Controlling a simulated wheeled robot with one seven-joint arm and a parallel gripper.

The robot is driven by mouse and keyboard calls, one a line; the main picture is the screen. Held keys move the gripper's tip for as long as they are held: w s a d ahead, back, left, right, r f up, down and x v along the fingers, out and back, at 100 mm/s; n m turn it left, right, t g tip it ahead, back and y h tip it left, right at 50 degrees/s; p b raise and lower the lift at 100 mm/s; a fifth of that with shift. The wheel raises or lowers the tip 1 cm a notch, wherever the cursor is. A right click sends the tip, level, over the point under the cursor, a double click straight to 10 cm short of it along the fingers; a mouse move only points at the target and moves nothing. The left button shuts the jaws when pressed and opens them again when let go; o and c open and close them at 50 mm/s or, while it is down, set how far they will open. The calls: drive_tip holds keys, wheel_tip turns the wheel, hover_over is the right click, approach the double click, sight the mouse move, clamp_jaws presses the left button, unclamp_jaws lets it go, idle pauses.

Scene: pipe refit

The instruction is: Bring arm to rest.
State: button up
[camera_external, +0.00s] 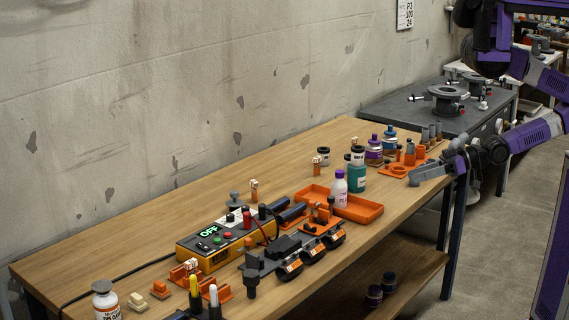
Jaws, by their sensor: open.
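My arm (532,133) reaches in from the right side of the view in purple and grey. My gripper (428,174) is at the right end of the wooden table (110,250), close to the table's right edge. It is open, and no object shows between its fingers. It is small in this view, so its height over the table is hard to judge. It is near an orange holder (399,170) with small grey parts.
An orange tray (360,211) with bottles beside it stands mid-table. A yellow device (205,248) with a green display and several grey-orange parts crowd the front. A dark workbench (400,104) with flanged fittings stands behind. The table's left rear is clear.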

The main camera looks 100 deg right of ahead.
drive_tip(key=a+n, duration=0.1)
drive_tip(key=s+r+n+y, duration=0.1)
drive_tip(key=n, duration=0.1)
drive_tip(key=shift+a+r, duration=0.15)
drive_tip(key=shift+a, duration=0.2)
